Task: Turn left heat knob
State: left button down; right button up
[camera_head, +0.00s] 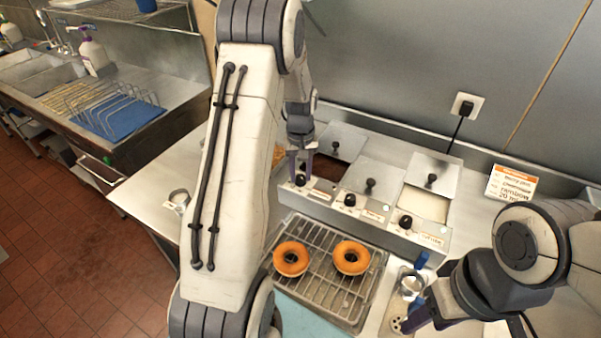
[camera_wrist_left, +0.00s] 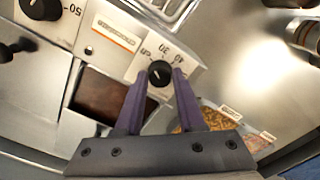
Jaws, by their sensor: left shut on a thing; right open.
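The left heat knob (camera_head: 300,181) is a black dial on the front of the steel glaze warmer. It also shows in the left wrist view (camera_wrist_left: 159,73) on a pale scale plate with printed numbers. My left gripper (camera_head: 300,168) reaches down to it, and its two purple fingers (camera_wrist_left: 157,88) are shut on the knob, one on each side. My right gripper (camera_head: 416,312) is open and empty at the lower right, by the metal cups. Its fingertips are partly out of clear view. The middle knob (camera_head: 350,200) and the right knob (camera_head: 405,222) stand free.
The warmer has wells with lids (camera_head: 340,143); the left well (camera_wrist_left: 108,98) holds dark brown glaze. Two doughnuts (camera_head: 291,259) (camera_head: 351,257) lie on a wire rack (camera_head: 335,290) in front. A small sign (camera_head: 510,184) stands at the right. A sink counter is at the left.

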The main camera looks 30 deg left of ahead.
aim_at(300, 176)
pick_arm(q)
jog(key=shift+w+a+r+n, duration=0.1)
jog(key=shift+w+n, duration=0.05)
jog(key=shift+n, duration=0.45)
jog(key=c, duration=0.5)
grip_release()
notch_tip(300, 176, up, 10)
jog(key=shift+r+b, duration=0.2)
jog(key=shift+b, duration=0.8)
